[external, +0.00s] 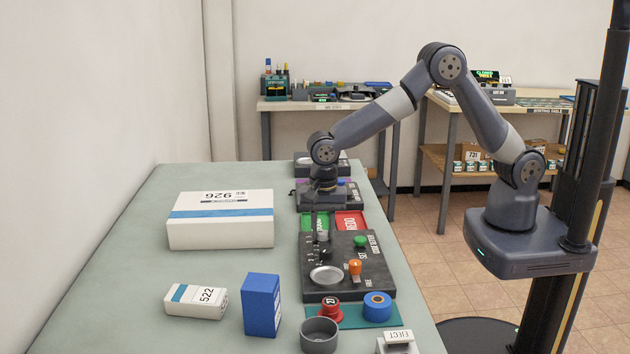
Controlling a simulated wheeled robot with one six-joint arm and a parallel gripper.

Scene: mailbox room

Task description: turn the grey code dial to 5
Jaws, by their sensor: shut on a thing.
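The black code panel (376,286) lies on the green table in the external view, with white lettering and marks. My gripper (320,228) points straight down over the far left part of this panel. Its fingers are shut on the grey code dial (322,237), a small knob whose top is mostly hidden by them. White marks show beside the dial, but they are too small to read, so I cannot tell which number it points to.
A green knob (361,241), an orange knob (355,267) and a round metal dish (326,275) sit on the same panel. Green and red pads (351,221) lie behind it. A large white box (221,219) stands left; the table's far left is clear.

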